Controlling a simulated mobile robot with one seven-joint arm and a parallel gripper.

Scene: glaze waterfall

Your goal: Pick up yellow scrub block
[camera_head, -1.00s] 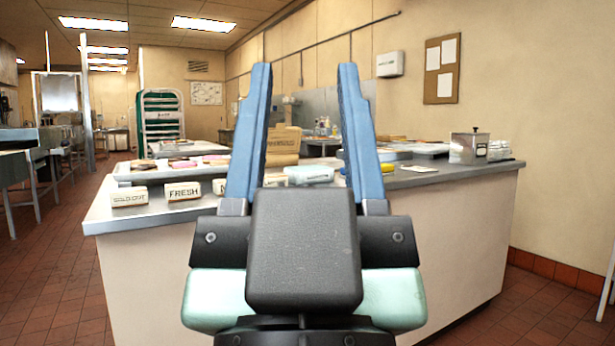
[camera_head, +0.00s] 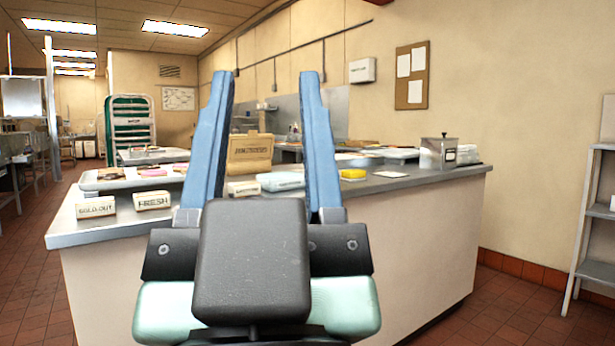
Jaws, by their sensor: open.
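The yellow scrub block (camera_head: 353,174) lies on the counter, just right of my gripper's right finger in the picture. It is small, and its near side looks paler. My gripper (camera_head: 272,76) is open, with two long blue fingers pointing up and away. Nothing is held between the fingers. The gripper is nearer to me than the counter, and the block is apart from it, farther off.
The counter (camera_head: 440,184) also bears a light blue case (camera_head: 281,181), a tan box (camera_head: 250,153), a metal canister (camera_head: 438,153), a white card (camera_head: 391,174), and SOLD OUT (camera_head: 96,207) and FRESH (camera_head: 153,201) signs. A shelf rack (camera_head: 598,215) stands at right. Tiled floor (camera_head: 505,312) lies between.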

